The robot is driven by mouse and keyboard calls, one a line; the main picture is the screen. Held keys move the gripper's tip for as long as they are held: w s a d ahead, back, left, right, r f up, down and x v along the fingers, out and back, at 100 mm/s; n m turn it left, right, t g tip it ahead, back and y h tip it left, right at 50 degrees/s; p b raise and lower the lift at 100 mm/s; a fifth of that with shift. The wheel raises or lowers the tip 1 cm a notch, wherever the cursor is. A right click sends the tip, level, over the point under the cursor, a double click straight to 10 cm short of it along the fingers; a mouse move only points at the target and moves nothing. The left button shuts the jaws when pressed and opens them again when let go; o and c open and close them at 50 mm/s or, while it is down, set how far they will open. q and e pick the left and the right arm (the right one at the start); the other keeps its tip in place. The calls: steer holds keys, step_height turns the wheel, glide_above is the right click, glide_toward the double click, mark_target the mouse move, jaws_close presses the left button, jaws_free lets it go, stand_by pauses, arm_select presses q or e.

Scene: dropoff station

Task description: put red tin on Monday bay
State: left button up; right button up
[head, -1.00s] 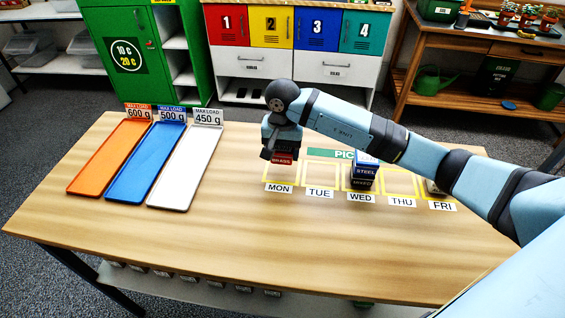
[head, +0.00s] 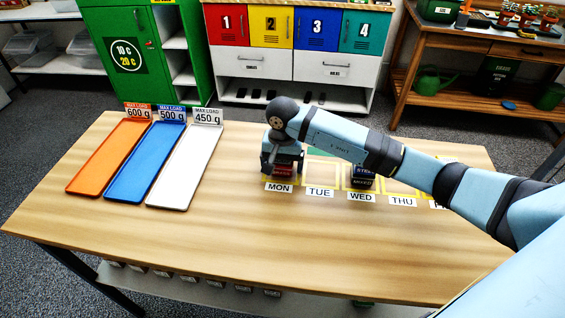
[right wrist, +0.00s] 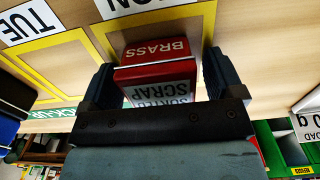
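The red tin (right wrist: 156,75), marked BRASS, is between the two fingers of my right gripper (right wrist: 160,82) in the right wrist view. The tin is inside or right over the yellow Monday outline (right wrist: 100,40). Whether its base touches the table cannot be told. My left gripper is not in view.
A dark blue STEEL tin (head: 363,172) stands on a dark tin in the Wednesday bay. The Tuesday bay (head: 320,175) is empty. Orange (head: 108,158), blue (head: 146,162) and white (head: 184,168) trays lie at the left. The table front (head: 250,240) is clear.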

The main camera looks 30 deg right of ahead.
step_height(320, 180, up, 12)
steer(key=shift+r, duration=0.15)
stand_by(0.5)
stand_by(0.4)
